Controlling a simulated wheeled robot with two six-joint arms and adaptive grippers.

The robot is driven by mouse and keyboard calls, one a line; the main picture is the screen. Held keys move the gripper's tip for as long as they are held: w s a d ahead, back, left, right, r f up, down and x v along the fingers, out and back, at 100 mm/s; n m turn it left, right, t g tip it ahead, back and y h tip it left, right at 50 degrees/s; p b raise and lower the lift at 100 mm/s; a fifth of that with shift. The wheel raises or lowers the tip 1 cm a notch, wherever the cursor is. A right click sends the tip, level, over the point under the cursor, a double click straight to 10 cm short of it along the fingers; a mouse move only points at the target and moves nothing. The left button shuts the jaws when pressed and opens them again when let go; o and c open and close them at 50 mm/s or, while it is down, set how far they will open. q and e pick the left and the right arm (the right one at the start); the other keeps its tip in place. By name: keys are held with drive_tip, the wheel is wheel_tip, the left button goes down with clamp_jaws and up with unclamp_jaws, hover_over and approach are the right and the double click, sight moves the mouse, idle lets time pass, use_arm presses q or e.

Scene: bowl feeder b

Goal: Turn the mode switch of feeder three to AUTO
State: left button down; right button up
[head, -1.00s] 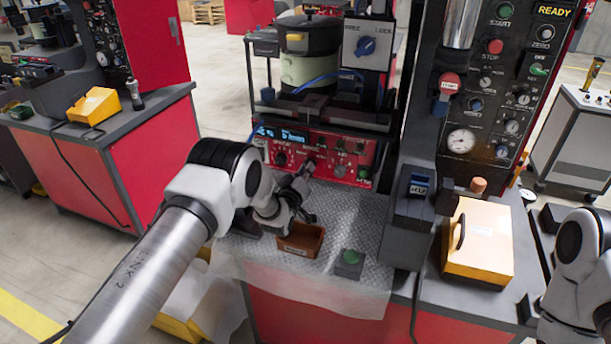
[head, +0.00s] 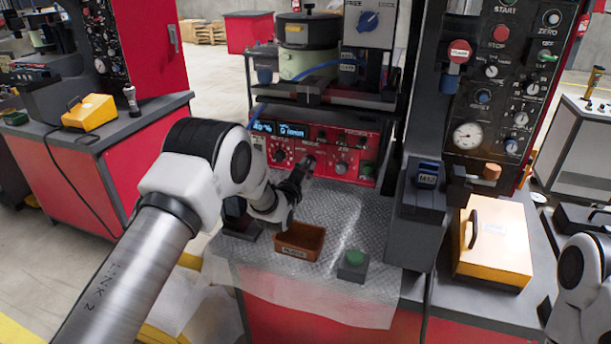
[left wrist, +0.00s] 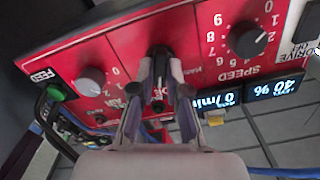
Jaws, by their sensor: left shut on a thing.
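The red feeder control panel (head: 318,135) stands at the back of the middle bench, with lit displays, knobs and a green button. My left gripper (head: 306,165) is at its middle, between the speed dial (head: 280,156) and another grey knob (head: 341,168). In the left wrist view, the two fingers (left wrist: 160,85) are shut on a dark switch handle (left wrist: 158,55), most of which they hide. The label beside it is partly covered, so the switch position cannot be read. The speed dial (left wrist: 247,40) and the grey knob (left wrist: 91,80) show on either side.
A brown bin (head: 301,241) and a green button box (head: 352,264) stand on the metal mat below the panel. A dark box (head: 424,190) and a yellow case (head: 495,240) stand to the right. My right arm shows at the right edge, its gripper out of frame.

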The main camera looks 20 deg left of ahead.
use_arm(q)
drive_tip(key=m+b, duration=0.2)
drive_tip(key=m, duration=0.1)
drive_tip(key=shift+f, duration=0.15)
drive_tip(key=shift+m+b, duration=0.45)
drive_tip(key=shift+m, duration=0.45)
drive_tip(key=c, duration=1.2)
unclamp_jaws()
drive_tip(key=shift+o, duration=0.2)
drive_tip(key=s, duration=1.2)
drive_tip(key=shift+a, duration=0.2)
